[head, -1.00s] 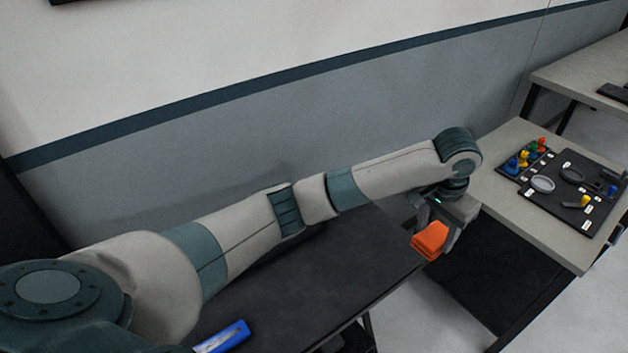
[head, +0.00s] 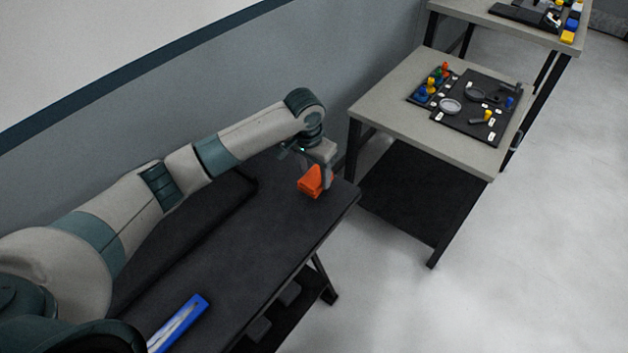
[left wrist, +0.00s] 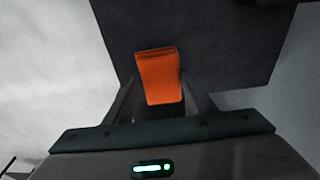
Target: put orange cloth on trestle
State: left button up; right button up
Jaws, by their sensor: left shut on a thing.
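The orange cloth (head: 311,183) is a small folded piece at the far right end of the dark trestle (head: 262,232) in the head view. My left gripper (head: 318,172) is shut on it from above. The cloth also shows between the fingers of my left gripper (left wrist: 160,97) in the left wrist view (left wrist: 159,72), with the dark trestle top (left wrist: 225,50) behind it. I cannot tell whether the cloth touches the top. My right gripper is in neither view.
A blue-and-white item (head: 178,322) lies at the near end of the trestle. A grey table (head: 385,95) with a black board (head: 470,122), coloured pieces and rings stands to the right. Another table (head: 500,25) stands behind it. Open floor (head: 530,240) lies at the right.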

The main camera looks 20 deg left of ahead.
aim_at(313, 179)
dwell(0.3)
pick_arm(q)
jog(key=shift+f+p, duration=0.65)
jog(key=shift+f, duration=1.4)
jog(key=o, duration=0.9)
jog(key=shift+f, duration=0.1)
jog(key=shift+o, duration=0.2)
jog(key=r, duration=0.4)
jog(key=s+r+b, duration=0.1)
jog(key=r, duration=0.3)
jog(key=r+b, duration=0.1)
jog(key=r, duration=0.3)
jog(key=shift+s+a, duration=0.3)
jog(key=shift+s, duration=0.05)
